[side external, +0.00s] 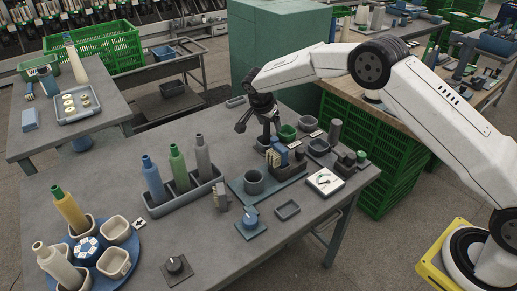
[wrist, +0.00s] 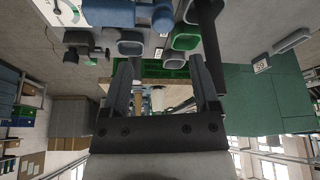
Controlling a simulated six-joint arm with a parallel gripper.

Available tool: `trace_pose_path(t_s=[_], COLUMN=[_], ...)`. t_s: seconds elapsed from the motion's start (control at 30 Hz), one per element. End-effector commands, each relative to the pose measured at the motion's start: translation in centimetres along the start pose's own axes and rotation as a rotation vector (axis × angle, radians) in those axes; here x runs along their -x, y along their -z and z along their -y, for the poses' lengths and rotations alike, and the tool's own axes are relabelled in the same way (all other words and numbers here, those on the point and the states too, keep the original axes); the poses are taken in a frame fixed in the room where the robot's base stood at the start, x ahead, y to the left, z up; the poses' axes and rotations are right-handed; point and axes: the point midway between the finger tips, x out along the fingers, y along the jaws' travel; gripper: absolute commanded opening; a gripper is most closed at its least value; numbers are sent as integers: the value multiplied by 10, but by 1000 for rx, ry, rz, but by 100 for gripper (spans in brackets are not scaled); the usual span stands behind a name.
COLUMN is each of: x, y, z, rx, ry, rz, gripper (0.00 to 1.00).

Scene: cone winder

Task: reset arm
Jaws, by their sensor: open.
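My gripper (side external: 258,124) hangs above the back edge of the grey worktable (side external: 205,131) in the side external view, fingers apart and pointing down. In the wrist view my gripper (wrist: 166,68) shows two dark fingers spread wide, with nothing held between them. A green cup (side external: 287,132) stands just right of the fingers in the side external view. The wrist view looks across the table edge toward the room, with the table's items along its top.
A tray (side external: 188,202) holds blue, green and grey cones. A blue turntable (side external: 105,262) carries cups and cones at the front left. A dark cup (side external: 254,182) and a white dial gauge (side external: 324,181) stand nearer the right. A green cabinet (side external: 275,45) rises behind my gripper.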

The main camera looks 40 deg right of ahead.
Motion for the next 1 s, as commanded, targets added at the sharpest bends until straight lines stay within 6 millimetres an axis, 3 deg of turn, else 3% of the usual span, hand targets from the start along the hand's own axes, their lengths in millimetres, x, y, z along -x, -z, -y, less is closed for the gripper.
trace_pose_path(t_s=[0.17,0.47,1.0], x=[12,40,79], y=[1,-4,-25], z=[-14,-58,-168], rx=[96,352,788], ry=[16,74,225], rz=[33,107,175], gripper=[78,78,78])
